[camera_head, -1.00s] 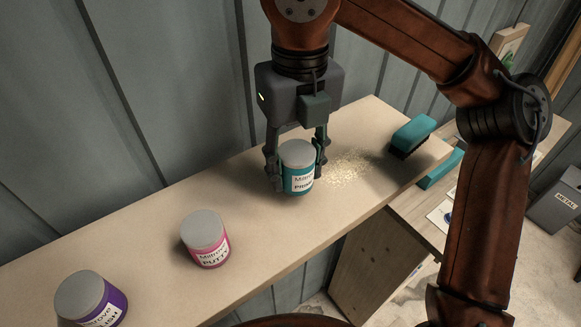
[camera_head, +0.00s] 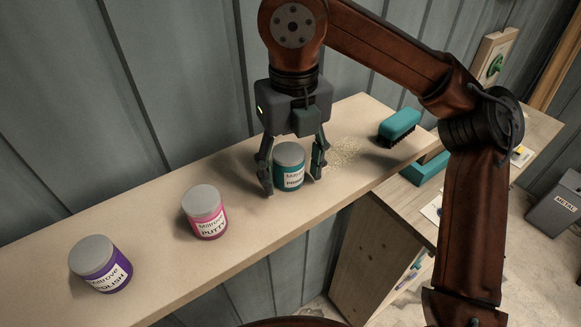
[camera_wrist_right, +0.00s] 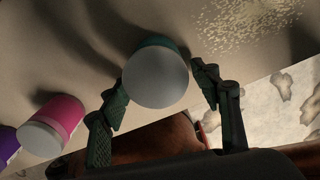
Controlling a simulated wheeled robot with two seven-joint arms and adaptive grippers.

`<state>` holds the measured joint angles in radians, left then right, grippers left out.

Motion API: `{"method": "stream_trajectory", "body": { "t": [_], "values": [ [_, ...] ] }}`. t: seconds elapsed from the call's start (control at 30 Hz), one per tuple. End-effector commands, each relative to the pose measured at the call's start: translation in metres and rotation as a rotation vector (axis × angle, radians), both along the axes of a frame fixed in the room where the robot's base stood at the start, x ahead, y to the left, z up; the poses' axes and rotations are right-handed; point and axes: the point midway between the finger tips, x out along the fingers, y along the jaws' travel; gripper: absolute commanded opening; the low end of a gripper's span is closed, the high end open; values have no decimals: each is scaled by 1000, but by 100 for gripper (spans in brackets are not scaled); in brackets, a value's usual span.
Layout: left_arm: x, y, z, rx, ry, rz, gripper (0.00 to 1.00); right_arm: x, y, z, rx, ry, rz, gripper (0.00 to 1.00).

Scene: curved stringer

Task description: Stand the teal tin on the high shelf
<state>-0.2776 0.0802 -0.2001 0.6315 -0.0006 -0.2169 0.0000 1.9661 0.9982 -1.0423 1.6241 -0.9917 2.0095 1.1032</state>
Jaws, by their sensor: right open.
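The teal tin (camera_head: 290,170) with a grey lid stands upright on the pale wooden shelf (camera_head: 150,225). My right gripper (camera_head: 292,180) is open, with one finger on each side of the tin and a visible gap at both sides. In the right wrist view the tin's grey lid (camera_wrist_right: 156,78) lies between the open fingers (camera_wrist_right: 165,105), closer to the left one. My left gripper is not in view.
A pink putty tin (camera_head: 205,213) and a purple polish tin (camera_head: 101,264) stand left on the shelf. A teal brush (camera_head: 399,125) lies right, beyond scattered sawdust (camera_head: 344,151). A corrugated wall (camera_head: 190,90) runs behind. A lower bench (camera_head: 375,260) stands at right.

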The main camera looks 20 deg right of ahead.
Motion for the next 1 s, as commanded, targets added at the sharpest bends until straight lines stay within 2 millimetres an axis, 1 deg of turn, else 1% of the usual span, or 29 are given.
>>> {"method": "stream_trajectory", "body": {
  "t": [0.03,0.1,0.2,0.23,0.27,0.33,0.5,0.57,0.67,0.83,1.0],
  "values": [
    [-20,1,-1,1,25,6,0,2,0,0,0,3,-1,57],
    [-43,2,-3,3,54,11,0,3,0,-1,-2,4,-1,57],
    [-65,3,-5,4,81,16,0,3,0,3,-1,3,-2,57],
    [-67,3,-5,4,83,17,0,3,0,6,-2,2,-2,57],
    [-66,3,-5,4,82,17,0,3,0,8,-2,1,-2,57],
    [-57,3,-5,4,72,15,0,3,0,17,-2,-1,-4,57],
    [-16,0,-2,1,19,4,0,2,1,42,-3,-1,-4,57],
    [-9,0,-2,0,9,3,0,2,1,51,-3,-1,-3,57],
    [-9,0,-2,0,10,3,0,2,0,66,-2,-1,-4,57],
    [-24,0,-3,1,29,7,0,2,0,90,-2,-2,-4,57],
    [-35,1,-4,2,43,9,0,1,1,106,-4,1,-1,57]
  ]
}}
